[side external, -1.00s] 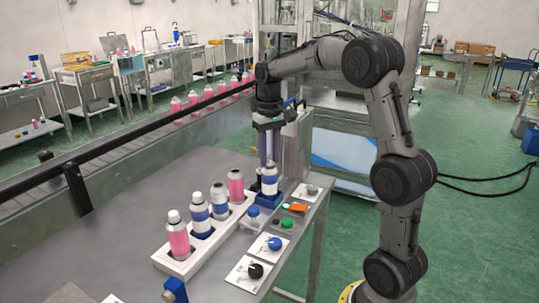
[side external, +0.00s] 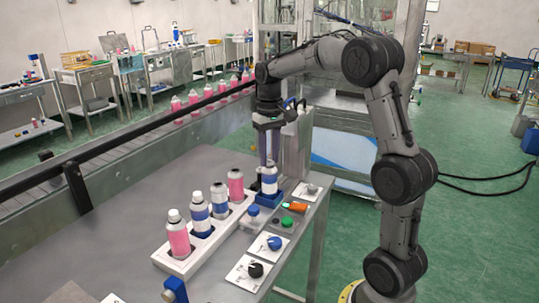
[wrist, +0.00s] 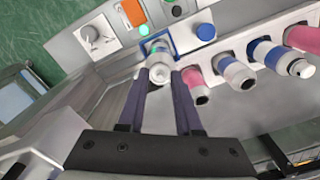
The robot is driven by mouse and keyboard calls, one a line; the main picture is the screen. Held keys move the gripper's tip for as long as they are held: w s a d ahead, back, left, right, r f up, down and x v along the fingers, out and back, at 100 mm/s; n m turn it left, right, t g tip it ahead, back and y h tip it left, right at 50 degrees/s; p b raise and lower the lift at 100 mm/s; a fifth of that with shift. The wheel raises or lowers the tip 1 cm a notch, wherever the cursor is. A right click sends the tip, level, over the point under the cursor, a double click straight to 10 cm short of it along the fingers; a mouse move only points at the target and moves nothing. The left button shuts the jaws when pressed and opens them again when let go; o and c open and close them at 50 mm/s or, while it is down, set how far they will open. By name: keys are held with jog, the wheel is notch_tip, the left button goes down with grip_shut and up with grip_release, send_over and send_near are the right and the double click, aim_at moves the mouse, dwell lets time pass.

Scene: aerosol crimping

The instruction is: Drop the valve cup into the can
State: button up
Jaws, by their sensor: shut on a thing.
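The can (side external: 269,181) with a white and blue label stands upright in a blue holder (side external: 264,199) near the table's right edge. It also shows in the wrist view (wrist: 157,47), just beyond my fingertips. My gripper (side external: 267,163) points down directly over the can. In the wrist view my gripper (wrist: 168,73) has its two dark fingers a can's width apart, with a small pale piece between the tips at the can's top. This seems to be the valve cup (wrist: 160,65), mostly hidden. I cannot tell whether it touches the can's rim.
A white rack (side external: 180,266) with several pink and blue-white cans stands to the left of the holder. A conveyor runs behind.

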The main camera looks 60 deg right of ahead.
dwell(0.4)
jog(key=o, duration=0.9)
jog(key=shift+r, duration=5.95)
